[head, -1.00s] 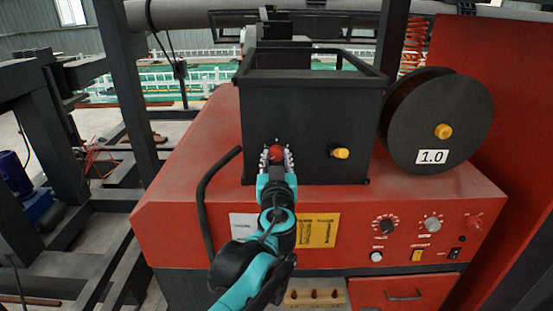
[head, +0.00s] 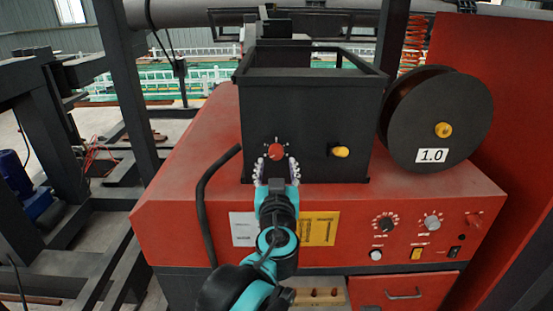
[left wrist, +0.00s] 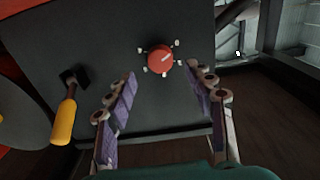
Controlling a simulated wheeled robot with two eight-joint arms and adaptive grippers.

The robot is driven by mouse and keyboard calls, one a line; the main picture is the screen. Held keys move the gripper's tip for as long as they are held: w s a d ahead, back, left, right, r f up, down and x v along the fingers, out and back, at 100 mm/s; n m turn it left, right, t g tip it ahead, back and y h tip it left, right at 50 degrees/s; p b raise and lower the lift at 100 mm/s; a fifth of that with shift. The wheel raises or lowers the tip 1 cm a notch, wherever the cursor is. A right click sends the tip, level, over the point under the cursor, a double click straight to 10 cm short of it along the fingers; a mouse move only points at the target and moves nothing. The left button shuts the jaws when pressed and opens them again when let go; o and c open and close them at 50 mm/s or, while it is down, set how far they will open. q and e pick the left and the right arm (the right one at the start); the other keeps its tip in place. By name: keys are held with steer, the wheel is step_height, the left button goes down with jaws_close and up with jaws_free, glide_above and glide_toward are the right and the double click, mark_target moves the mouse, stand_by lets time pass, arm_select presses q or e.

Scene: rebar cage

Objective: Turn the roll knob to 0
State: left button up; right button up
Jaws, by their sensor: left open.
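The red roll knob (head: 276,152) sits on the front of the black box, with white marks around it. In the left wrist view the knob (left wrist: 160,58) shows a pale pointer line slanting towards the upper right of that picture. My left gripper (head: 274,170) is just below the knob in the head view. In the left wrist view its two purple-padded fingers (left wrist: 163,85) are spread apart with nothing between them, and the knob lies beyond their tips. The mark labels are too small to read. My right gripper is not in view.
A yellow handle (head: 340,152) sticks out of the black box (head: 306,115) right of the knob. A black spool marked 1.0 (head: 432,156) stands further right. A curved black bar (head: 205,200) rises left of my arm. The red cabinet (head: 180,215) carries dials and switches.

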arm_select(q)
steer(key=s, duration=0.7)
steer(key=s+a+f+g+y+b, duration=0.1)
steer(key=s+a+f+g+b, duration=0.1)
steer(key=a+f+b, duration=0.6)
steer(key=s+a+f+n+g+y+b, duration=0.1)
steer(key=s+a+f+g+b, duration=0.2)
steer(key=f, duration=1)
steer(key=s+a+f+g+y+b, duration=0.1)
steer(key=a+f+g+y+b, duration=0.1)
steer(key=a+f+b, duration=0.6)
steer(key=s+f+g+h+b, duration=0.2)
steer(key=s+f+b, duration=0.2)
steer(key=f, duration=0.8)
steer(key=s+f+m+g+h+b, duration=0.1)
steer(key=s+f+b, duration=0.3)
steer(key=f, duration=0.9)
steer(key=shift+s+d+g+h, duration=0.4)
steer(key=shift+s+g+h, duration=0.1)
steer(key=shift+s, duration=0.35)
steer(key=shift+f, duration=0.1)
